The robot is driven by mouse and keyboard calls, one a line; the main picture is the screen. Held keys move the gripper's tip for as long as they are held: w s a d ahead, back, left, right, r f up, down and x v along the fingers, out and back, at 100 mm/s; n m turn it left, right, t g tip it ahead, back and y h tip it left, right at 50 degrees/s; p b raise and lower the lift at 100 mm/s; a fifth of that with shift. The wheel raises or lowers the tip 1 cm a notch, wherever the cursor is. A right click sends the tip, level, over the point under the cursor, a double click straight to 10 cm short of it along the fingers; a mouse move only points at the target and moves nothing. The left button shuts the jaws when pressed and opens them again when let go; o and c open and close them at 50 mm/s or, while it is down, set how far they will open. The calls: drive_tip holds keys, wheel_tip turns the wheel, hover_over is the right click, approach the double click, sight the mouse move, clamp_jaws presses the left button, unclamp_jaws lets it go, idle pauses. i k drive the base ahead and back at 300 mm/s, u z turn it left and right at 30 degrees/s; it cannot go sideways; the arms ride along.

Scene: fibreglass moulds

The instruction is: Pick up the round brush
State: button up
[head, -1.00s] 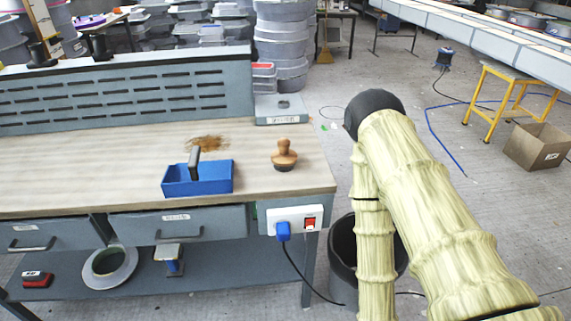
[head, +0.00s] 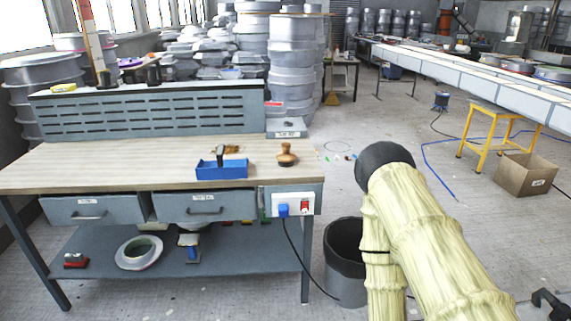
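The round brush (head: 287,155) stands on the workbench top near its right end. It has a brown wooden knob handle and a dark, low base. It is upright, and nothing touches it. My arm is folded at the right of the head view, clear of the bench. A dark jointed piece at the lower right edge appears to be part of my gripper (head: 552,303). It is cut off by the frame, far from the brush, and its opening does not show.
A blue tray (head: 222,173) with a dark-handled tool sits left of the brush. A grey box (head: 286,128) stands behind it. A black bin (head: 345,262) stands beside the bench's right legs. A cardboard box (head: 526,174) and yellow stool (head: 484,130) are right. Floor between is mostly clear.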

sight(286, 158)
drive_tip(key=u, duration=0.65)
drive_tip(key=i, duration=1.1)
drive_tip(key=z, duration=0.15)
